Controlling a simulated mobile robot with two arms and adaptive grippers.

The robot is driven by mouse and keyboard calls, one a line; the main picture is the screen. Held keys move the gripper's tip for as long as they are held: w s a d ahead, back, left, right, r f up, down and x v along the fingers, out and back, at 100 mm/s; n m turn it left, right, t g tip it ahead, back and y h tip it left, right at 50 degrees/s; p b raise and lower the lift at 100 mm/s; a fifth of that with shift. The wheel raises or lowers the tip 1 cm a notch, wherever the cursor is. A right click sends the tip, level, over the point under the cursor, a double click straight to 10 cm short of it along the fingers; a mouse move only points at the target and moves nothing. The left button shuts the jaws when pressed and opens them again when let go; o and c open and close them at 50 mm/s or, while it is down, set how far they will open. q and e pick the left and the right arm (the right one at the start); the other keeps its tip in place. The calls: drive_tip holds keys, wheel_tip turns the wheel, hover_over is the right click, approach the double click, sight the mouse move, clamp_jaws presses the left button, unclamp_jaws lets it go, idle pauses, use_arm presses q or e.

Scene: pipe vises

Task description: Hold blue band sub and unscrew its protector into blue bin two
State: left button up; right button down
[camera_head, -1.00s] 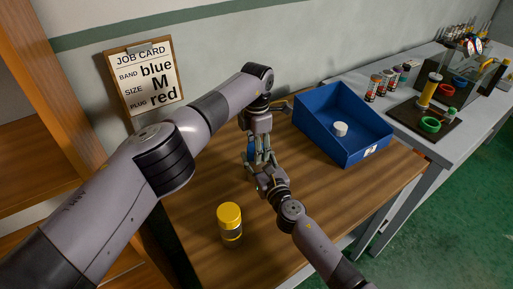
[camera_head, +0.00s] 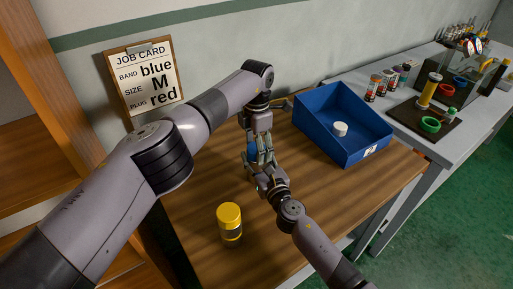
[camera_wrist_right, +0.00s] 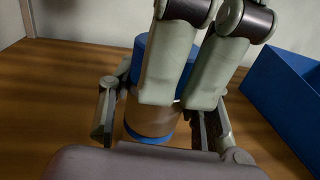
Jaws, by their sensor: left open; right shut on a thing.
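The blue band sub stands upright, with a blue protector (camera_wrist_right: 140,62) on top, a brownish metallic body (camera_wrist_right: 152,118) and a blue band (camera_wrist_right: 148,137) low down. My right gripper (camera_wrist_right: 162,132) is shut on its body, one finger on each side. My left gripper (camera_wrist_right: 186,106) reaches down from above, open, its fingers in front of the protector in the right wrist view. Whether they touch it cannot be told. In the head view the protector (camera_head: 252,151) is mostly hidden by both grippers. A blue bin (camera_head: 318,128) stands to the right, holding a small white cylinder (camera_head: 340,129).
A yellow-capped sub (camera_head: 230,224) stands on the wooden table (camera_head: 190,215) near the front. A job card (camera_head: 147,80) on the wall reads blue, M, red. A grey bench (camera_head: 400,90) at right carries bottles, a dark board with rings and a rack.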

use_arm(q)
wheel_tip(320, 180, up, 4)
drive_tip(key=shift+f, duration=0.1)
drive_tip(key=shift+c, duration=0.4)
wheel_tip(320, 180, up, 3)
drive_tip(key=m, duration=0.3)
drive_tip(key=shift+f, duration=0.1)
wheel_tip(320, 180, down, 7)
drive_tip(key=shift+f, duration=0.15)
drive_tip(key=shift+c, duration=0.2)
drive_tip(key=c, duration=1.2)
drive_tip(key=shift+n, duration=1.5)
drive_tip(key=shift+a, duration=0.1)
